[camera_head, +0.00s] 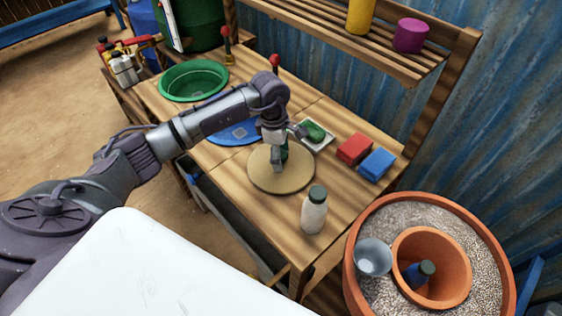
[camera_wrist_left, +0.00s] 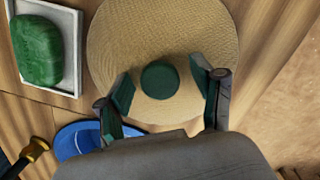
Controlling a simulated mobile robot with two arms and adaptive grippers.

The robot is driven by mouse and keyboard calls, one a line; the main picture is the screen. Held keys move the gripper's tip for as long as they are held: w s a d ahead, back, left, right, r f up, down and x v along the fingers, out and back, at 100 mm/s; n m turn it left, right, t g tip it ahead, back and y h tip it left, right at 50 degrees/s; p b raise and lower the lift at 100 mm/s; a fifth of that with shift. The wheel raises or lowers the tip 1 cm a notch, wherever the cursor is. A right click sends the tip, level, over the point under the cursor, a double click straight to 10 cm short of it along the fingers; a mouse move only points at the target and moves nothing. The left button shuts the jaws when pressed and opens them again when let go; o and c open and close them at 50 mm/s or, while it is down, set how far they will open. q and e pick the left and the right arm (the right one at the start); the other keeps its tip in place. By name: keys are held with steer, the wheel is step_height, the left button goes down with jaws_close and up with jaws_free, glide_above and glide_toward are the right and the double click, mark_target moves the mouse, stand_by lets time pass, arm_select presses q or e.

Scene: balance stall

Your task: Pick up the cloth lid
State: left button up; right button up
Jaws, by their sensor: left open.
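The cloth lid (camera_head: 262,178) is a round tan woven disc lying flat on the wooden table. In the left wrist view the lid (camera_wrist_left: 205,35) has a dark green round knob (camera_wrist_left: 160,79) at its middle. My left gripper (camera_head: 281,151) points down over the lid. In the left wrist view the left gripper (camera_wrist_left: 163,88) is open, with one finger on each side of the knob and gaps between. Whether the fingertips are level with the knob is hard to tell. The gripper hides part of the knob in the head view. My right gripper is not in view.
A white tray (camera_head: 328,143) with a green lump (camera_head: 313,131) lies behind the lid. A red block (camera_head: 354,149) and blue block (camera_head: 377,165) are to the right. A white bottle (camera_head: 314,211) stands in front. A blue disc (camera_head: 228,134) and green basin (camera_head: 193,82) are left.

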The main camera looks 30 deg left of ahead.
mark_target(283, 154)
arm_select(q)
steer(key=shift+f, duration=0.25)
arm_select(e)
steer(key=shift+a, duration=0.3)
arm_select(q)
steer(key=c, duration=1.2)
jaws_close()
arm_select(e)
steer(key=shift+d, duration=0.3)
arm_select(q)
steer(key=shift+r, duration=0.15)
steer(key=shift+w+r, duration=0.1)
steer(key=shift+r, duration=0.5)
step_height(283, 154, up, 3)
steer(key=shift+f+b, duration=0.1)
steer(key=shift+b, duration=0.65)
steer(key=w+d+r+b, duration=0.2)
steer(key=d+r, duration=0.4)
steer(key=d, duration=0.5)
steer(key=shift+d+r, duration=0.25)
steer(key=shift+r, duration=0.15)
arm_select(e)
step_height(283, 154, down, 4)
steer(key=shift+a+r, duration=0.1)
arm_select(q)
steer(key=shift+w, duration=0.1)
